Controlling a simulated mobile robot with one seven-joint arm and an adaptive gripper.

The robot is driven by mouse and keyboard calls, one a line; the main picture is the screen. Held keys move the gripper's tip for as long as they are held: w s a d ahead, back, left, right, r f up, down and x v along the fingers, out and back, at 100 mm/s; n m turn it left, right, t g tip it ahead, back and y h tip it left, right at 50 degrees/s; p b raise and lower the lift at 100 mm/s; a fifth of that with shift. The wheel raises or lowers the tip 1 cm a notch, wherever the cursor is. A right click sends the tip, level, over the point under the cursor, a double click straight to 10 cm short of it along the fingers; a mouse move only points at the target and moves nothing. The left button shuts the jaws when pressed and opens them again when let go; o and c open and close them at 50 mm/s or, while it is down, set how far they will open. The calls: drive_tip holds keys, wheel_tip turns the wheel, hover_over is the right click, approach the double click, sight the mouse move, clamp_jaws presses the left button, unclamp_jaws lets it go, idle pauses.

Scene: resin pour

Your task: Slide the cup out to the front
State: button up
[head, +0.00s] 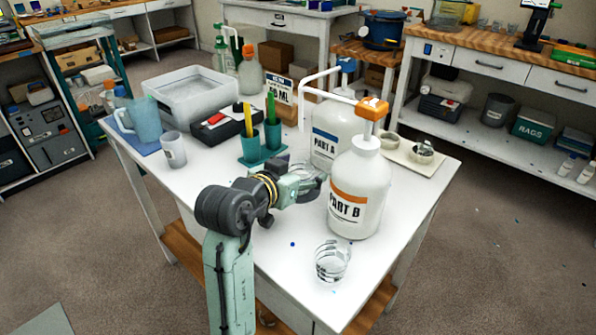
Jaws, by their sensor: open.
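A clear ribbed cup (332,261) stands upright near the front right edge of the white table, in front of the Part B bottle (361,195). My gripper (316,183) is open behind and left of that bottle, low over the table. Something clear, perhaps another cup, shows at its fingers, mostly hidden; I cannot tell whether they touch it. The Part A bottle (327,132) stands just behind my gripper. Its white pump spout reaches left. Part B has an orange pump top.
The white table (225,180) also holds a teal holder (262,152) with upright tools, a grey cup (173,150), a blue jug (143,118), a white tub (190,97) and a tray (408,152). The table is mostly bare around the front clear cup.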

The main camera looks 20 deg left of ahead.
drive_tip(key=shift+c, duration=0.6)
drive_tip(key=c, duration=1.1)
